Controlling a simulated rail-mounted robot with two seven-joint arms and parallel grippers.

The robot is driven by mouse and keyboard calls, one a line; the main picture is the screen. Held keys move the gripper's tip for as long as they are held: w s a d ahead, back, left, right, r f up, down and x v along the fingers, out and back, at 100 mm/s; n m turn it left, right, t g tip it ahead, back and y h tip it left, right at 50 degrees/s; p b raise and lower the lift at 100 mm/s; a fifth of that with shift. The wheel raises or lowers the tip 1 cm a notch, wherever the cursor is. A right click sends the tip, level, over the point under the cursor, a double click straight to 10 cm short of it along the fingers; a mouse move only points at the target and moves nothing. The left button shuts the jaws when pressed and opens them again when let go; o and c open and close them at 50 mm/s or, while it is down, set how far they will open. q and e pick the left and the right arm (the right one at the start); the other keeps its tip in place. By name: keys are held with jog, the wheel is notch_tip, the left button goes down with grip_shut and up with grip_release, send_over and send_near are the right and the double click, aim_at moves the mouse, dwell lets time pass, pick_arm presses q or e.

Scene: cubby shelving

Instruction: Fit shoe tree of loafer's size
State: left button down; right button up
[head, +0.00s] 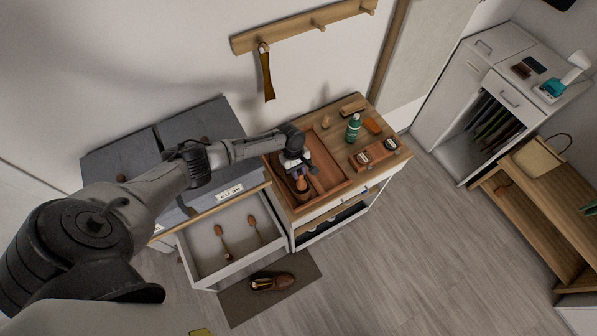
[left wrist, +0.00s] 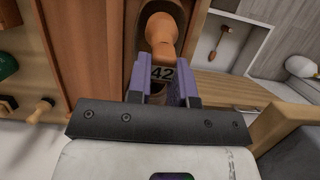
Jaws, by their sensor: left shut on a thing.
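My left gripper (head: 297,168) is above the wooden tray (head: 332,178) on the cabinet top. In the left wrist view its purple fingers (left wrist: 162,78) are shut on an orange-brown wooden shoe tree (left wrist: 162,32) marked "42". Its far end is partly hidden. In the head view a dark brown shoe-like shape (head: 302,185) shows under the gripper; I cannot tell whether the tree is inside it. Two more shoe trees, a left one (head: 218,232) and a right one (head: 252,222), lie in the open drawer (head: 201,266). A brown loafer (head: 271,282) sits on the floor mat.
A grey-topped unit (head: 190,128) is on the left. A bench with a basket (head: 540,157) stands at right. The floor between is clear.

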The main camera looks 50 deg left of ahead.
pick_arm(q)
jog(key=shift+w+a+f+b, duration=0.1)
jog(key=shift+a+f+b, duration=0.2)
jog(key=shift+a, duration=0.45)
jog(key=shift+d+f+y+p, duration=0.2)
jog(key=shift+f+y+p, duration=0.1)
jog(key=shift+p, duration=0.1)
dwell(0.3)
jog(key=shift+f+y, duration=0.3)
jog(key=shift+f, duration=0.05)
dwell(0.7)
jog(key=shift+f, duration=0.2)
dwell(0.4)
